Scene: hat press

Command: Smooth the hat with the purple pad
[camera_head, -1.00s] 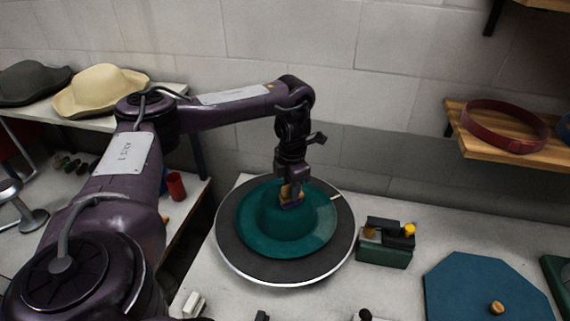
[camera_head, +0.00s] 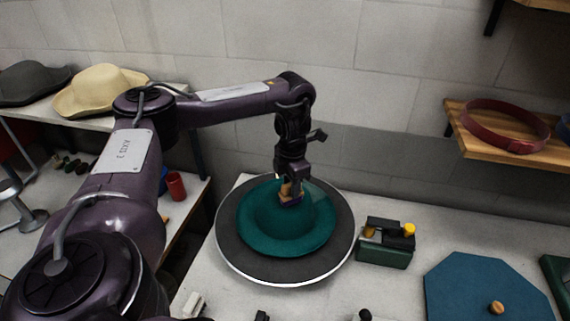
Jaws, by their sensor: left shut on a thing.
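A teal hat (camera_head: 262,240) with a wide brim lies on a round dark turntable (camera_head: 230,262) with a pale rim. My left gripper (camera_head: 288,187) is above the far side of the hat's crown, pointing down. It is shut on the purple pad (camera_head: 290,201), which has a tan handle. The pad is at the top of the crown; I cannot tell whether it touches the felt. My right gripper does not show.
A green box (camera_head: 384,252) with a yellow knob stands right of the turntable. A blue octagonal board (camera_head: 470,290) lies at the lower right. Small items line the front edge. Hats (camera_head: 98,90) sit on a left shelf; a red band (camera_head: 505,125) lies on the right shelf.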

